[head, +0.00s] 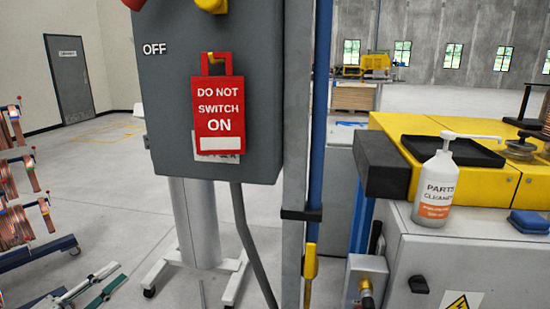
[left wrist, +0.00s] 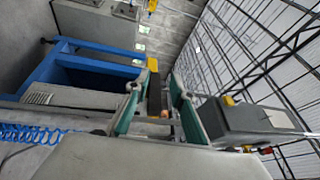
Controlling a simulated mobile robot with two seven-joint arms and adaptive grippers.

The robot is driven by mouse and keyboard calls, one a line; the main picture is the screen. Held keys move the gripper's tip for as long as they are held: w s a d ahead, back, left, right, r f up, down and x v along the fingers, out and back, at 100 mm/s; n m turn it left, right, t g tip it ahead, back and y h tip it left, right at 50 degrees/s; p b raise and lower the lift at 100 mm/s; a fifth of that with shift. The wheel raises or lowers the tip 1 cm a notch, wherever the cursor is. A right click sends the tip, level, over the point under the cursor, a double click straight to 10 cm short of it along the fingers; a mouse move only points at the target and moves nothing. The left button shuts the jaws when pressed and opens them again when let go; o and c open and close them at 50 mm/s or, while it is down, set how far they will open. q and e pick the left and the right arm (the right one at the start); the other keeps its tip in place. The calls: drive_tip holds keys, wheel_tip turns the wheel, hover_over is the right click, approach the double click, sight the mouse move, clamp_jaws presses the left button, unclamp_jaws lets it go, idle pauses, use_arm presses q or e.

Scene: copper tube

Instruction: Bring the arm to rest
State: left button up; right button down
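My left gripper (head: 108,279) shows at the bottom left edge of the head view, low over the pale floor and apart from other things. In the left wrist view, its two green-edged fingers (left wrist: 156,105) stand apart with a gap between them. Nothing is held between them. Most of my left arm is outside the head view. My right gripper is in neither view.
A grey switch box (head: 165,90) carries a red "DO NOT SWITCH ON" tag (head: 218,110). A rack of copper coils (head: 15,220) stands at left. A yellow-topped machine (head: 440,185) with a white parts cleaner bottle (head: 435,190) stands at right. Floor behind the rack is clear.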

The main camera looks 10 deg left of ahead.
use_arm(q)
drive_tip(key=s+d+f+n+g+y, duration=0.1)
drive_tip(key=s+d+f+n+y, duration=0.2)
drive_tip(key=f, duration=0.4)
drive_tip(key=s+d+f+n+g+y, duration=0.1)
drive_tip(key=s+d+f+n, duration=0.2)
drive_tip(key=f, duration=0.4)
drive_tip(key=s+d+f+n+g+y, duration=0.1)
drive_tip(key=s+d+f+n, duration=0.15)
drive_tip(key=f+n, duration=0.35)
drive_tip(key=s+d+f+n+g, duration=0.2)
drive_tip(key=s+d+f+n, duration=0.1)
drive_tip(key=s+d+f, duration=0.2)
drive_tip(key=s+d+f+n+g+y, duration=0.1)
drive_tip(key=s+d+f, duration=0.4)
drive_tip(key=d, duration=0.5)
drive_tip(key=shift+s+d+f+n+g, duration=0.25)
drive_tip(key=shift+f+n+g, duration=0.45)
drive_tip(key=shift+n, duration=0.4)
